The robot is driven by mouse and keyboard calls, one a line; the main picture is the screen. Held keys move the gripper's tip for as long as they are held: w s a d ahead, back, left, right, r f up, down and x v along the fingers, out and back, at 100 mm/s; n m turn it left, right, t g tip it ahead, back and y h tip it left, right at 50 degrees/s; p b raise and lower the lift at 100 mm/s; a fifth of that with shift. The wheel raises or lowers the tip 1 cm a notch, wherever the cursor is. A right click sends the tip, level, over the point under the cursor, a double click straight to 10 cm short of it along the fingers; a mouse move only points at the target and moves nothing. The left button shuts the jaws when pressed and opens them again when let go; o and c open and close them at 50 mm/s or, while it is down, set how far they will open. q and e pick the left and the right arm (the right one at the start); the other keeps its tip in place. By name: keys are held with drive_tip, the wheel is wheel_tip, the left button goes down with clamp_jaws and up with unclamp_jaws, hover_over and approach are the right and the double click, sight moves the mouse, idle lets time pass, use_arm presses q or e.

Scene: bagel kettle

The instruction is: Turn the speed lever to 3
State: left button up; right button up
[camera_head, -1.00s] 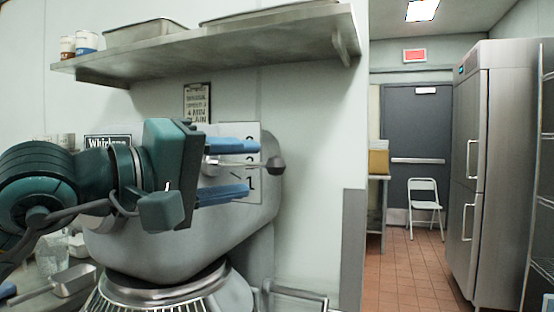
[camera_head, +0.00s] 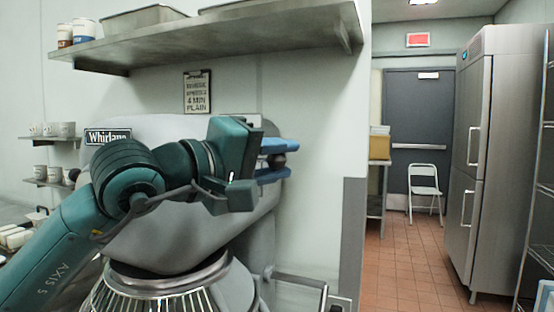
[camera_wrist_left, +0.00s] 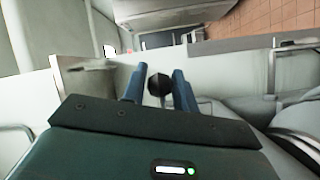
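The mixer (camera_head: 190,243) stands at the left in the head view. Its speed lever ends in a dark round knob (camera_head: 279,160), which also shows in the wrist view (camera_wrist_left: 159,85). My left gripper (camera_head: 280,161) is at the lever, one blue finger above the knob and one below. In the wrist view the left gripper (camera_wrist_left: 158,84) has its fingers apart on both sides of the knob, with narrow gaps. The speed numbers and most of the lever are hidden behind the gripper. My right gripper is not in view.
A metal shelf (camera_head: 230,40) with trays and cans runs above the arm. A grey wall edge (camera_head: 352,240) stands right of the mixer. Farther right are open tiled floor (camera_head: 410,260), a folding chair (camera_head: 424,188) and a steel fridge (camera_head: 474,150).

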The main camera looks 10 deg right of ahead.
use_arm(q)
clamp_jaws()
drive_tip(key=shift+b, duration=0.4)
drive_tip(key=r+n+b, duration=0.1)
drive_tip(key=b, duration=0.2)
drive_tip(key=shift+n+h, duration=0.3)
drive_tip(key=r+n+b, duration=0.1)
drive_tip(key=r+n+t+b, duration=0.1)
drive_tip(key=b, duration=0.1)
drive_tip(key=shift+w+a+r+n+t+h, duration=0.15)
drive_tip(key=shift+a+r+n+t+h, duration=0.15)
drive_tip(key=shift+h, duration=0.1)
drive_tip(key=shift+w+a+r+n, duration=0.1)
drive_tip(key=shift+r+n, duration=0.3)
drive_tip(key=shift+r, duration=0.1)
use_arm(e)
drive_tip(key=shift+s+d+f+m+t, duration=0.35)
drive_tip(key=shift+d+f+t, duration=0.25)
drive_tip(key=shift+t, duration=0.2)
use_arm(q)
drive_tip(key=shift+o, duration=2)
unclamp_jaws()
